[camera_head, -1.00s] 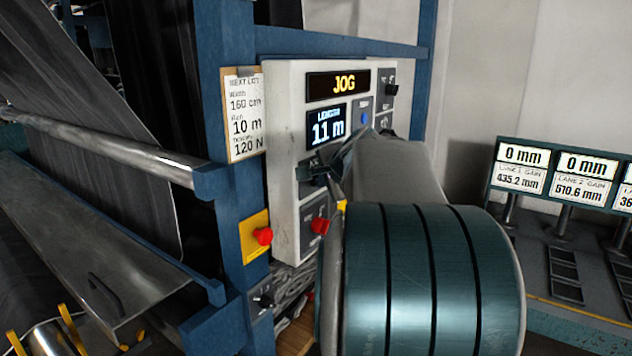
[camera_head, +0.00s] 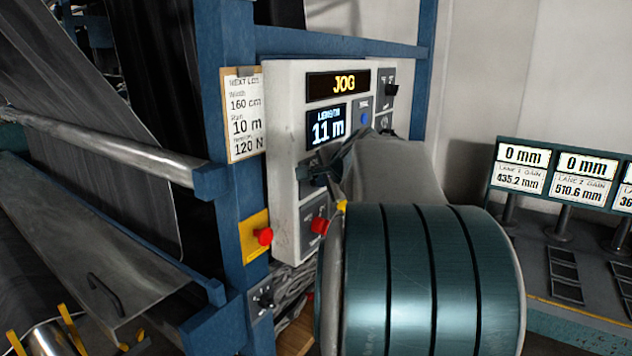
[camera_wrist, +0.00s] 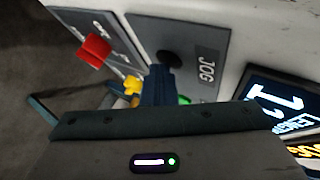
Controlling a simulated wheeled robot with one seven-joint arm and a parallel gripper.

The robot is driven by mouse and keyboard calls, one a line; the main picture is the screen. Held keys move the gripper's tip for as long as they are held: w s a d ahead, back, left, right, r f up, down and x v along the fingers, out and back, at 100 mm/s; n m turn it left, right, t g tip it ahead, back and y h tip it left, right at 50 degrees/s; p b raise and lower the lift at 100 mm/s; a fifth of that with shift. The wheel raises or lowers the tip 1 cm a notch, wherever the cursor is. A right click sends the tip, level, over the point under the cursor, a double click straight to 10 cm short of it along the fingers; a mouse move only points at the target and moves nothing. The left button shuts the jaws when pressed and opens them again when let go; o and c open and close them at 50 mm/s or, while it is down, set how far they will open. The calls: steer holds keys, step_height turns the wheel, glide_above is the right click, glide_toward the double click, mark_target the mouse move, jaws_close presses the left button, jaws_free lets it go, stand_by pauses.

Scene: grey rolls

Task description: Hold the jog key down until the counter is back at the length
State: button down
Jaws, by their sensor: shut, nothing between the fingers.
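The black jog key (camera_wrist: 170,59) sits on a grey plate marked JOG in the wrist view. My gripper (camera_wrist: 160,74) is shut and empty, its tips at the lower edge of the key. I cannot tell whether they touch it or whether the key is pressed in. The length counter (camera_head: 327,126) reads 11 m. The display (camera_head: 338,84) above it reads JOG. The card (camera_head: 244,116) gives a run of 10 m.
A red button on a yellow plate (camera_head: 256,235) is left of the panel. A red knob (camera_wrist: 94,51) sits on a neighbouring plate. A blue button (camera_head: 364,118) is right of the counter. Gauge displays (camera_head: 520,166) stand at the right. Steel rollers and dark cloth are at the left.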

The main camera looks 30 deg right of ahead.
steer(key=shift+s+d+b, duration=0.3)
steer(key=shift+s+b, duration=0.2)
steer(key=shift+s, duration=0.3)
steer(key=s, duration=0.1)
steer(key=s+d+b, duration=0.1)
steer(key=s, duration=0.1)
steer(key=s+d+b, duration=0.1)
steer(key=shift+s, duration=0.3)
stand_by(0.3)
